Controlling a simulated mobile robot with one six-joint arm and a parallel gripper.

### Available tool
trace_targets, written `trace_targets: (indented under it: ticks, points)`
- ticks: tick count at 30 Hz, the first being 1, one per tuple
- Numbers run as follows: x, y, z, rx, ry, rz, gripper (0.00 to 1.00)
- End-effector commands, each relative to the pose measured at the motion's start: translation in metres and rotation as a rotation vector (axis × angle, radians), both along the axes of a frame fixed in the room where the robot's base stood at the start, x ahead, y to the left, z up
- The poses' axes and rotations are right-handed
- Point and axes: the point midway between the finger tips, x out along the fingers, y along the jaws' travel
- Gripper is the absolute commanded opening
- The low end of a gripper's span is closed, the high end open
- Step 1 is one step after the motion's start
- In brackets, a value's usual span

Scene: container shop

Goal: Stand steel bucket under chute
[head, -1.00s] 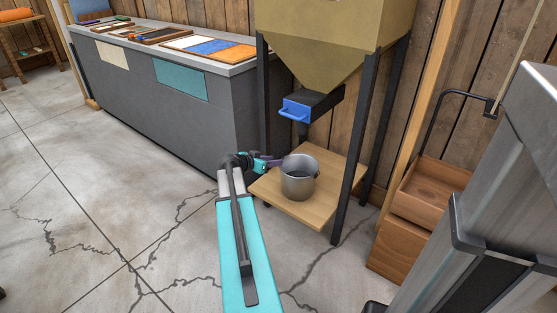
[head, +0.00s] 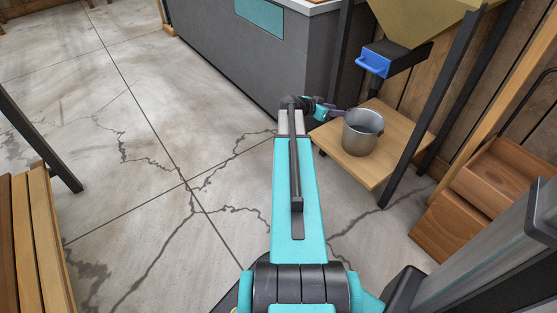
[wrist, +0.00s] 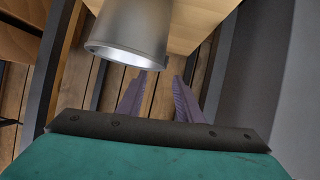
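The steel bucket (head: 360,138) stands upright on a wooden shelf (head: 370,174) in the head view. The chute (head: 398,64), a dark spout with a blue handle (head: 372,65), is above and behind it under a mustard hopper (head: 425,22). I cannot tell whether the bucket is directly below the spout. My gripper (head: 337,112) is at the bucket's left side, near its rim. In the wrist view the purple fingers (wrist: 164,75) are apart with nothing between them. The bucket (wrist: 130,30) shows there beyond the left finger. Contact cannot be told.
Dark legs of the hopper stand (head: 425,110) rise around the shelf. A grey counter (head: 255,65) is left of it, and wooden boxes (head: 475,205) are at right. A slatted bench (head: 35,240) is at lower left. The floor between is clear.

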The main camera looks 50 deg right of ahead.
Motion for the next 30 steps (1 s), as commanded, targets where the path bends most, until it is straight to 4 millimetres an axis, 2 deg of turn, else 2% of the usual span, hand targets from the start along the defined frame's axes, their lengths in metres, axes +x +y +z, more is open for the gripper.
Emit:
trace_targets:
  ticks: [5,8,11,14,21,25,30]
  points:
    - [0.005,0.007,-0.007,0.016,0.008,0.013,0.33]
    - [0.016,0.023,-0.022,0.054,0.024,0.039,0.33]
    - [0.033,0.051,-0.047,0.119,0.057,0.087,0.33]
    - [0.054,0.09,-0.08,0.205,0.102,0.152,0.33]
    - [0.092,0.205,-0.162,0.441,0.238,0.348,0.33]
    - [0.102,0.271,-0.202,0.563,0.315,0.461,0.33]
    - [0.103,0.358,-0.247,0.719,0.422,0.612,0.33]
